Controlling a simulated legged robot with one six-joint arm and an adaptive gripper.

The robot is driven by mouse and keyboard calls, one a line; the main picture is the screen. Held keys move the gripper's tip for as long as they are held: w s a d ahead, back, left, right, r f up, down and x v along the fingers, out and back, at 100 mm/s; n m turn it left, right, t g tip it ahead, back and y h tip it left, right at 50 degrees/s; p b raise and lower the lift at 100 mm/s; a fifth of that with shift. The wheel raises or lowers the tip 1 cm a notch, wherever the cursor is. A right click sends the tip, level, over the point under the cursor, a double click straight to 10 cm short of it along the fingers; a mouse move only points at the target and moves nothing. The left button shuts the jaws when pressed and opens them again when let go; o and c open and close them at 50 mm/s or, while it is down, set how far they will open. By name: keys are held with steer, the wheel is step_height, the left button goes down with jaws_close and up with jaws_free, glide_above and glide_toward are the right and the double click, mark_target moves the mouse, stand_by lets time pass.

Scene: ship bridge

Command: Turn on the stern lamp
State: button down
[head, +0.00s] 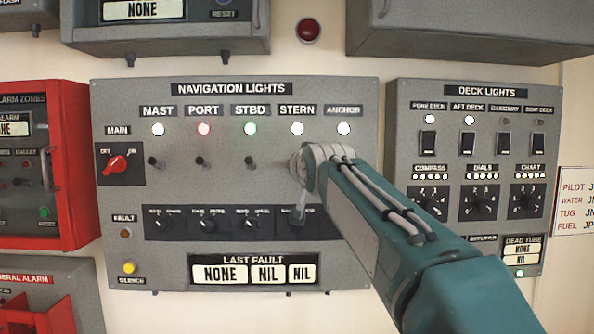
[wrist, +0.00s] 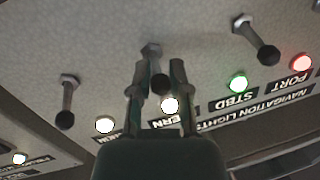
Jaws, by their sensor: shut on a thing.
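The stern lamp (head: 297,128) is lit white below its STERN label on the grey navigation lights panel (head: 120,215). It also shows lit in the wrist view (wrist: 170,105). The stern toggle switch (wrist: 152,50) stands out from the panel, with its lever between my fingers. My gripper (wrist: 161,82) is shut on that lever. In the head view my gripper (head: 299,166) is at the panel under the stern lamp, and my arm hides the switch there.
The mast (head: 158,129), port (head: 204,129), starboard (head: 250,129) and anchor (head: 344,128) lamps are lit too. The starboard switch (wrist: 258,40) and anchor switch (wrist: 67,100) flank my gripper closely. The deck lights panel (head: 400,200) is to the right.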

steer(key=shift+w+r+g, duration=0.1)
steer(key=shift+r+g, duration=0.4)
steer(key=shift+g, duration=0.6)
steer(key=c, duration=0.6)
jaws_free()
steer(key=v, duration=1.1)
steer(key=shift+s+a, duration=0.15)
steer(key=shift+s, duration=0.3)
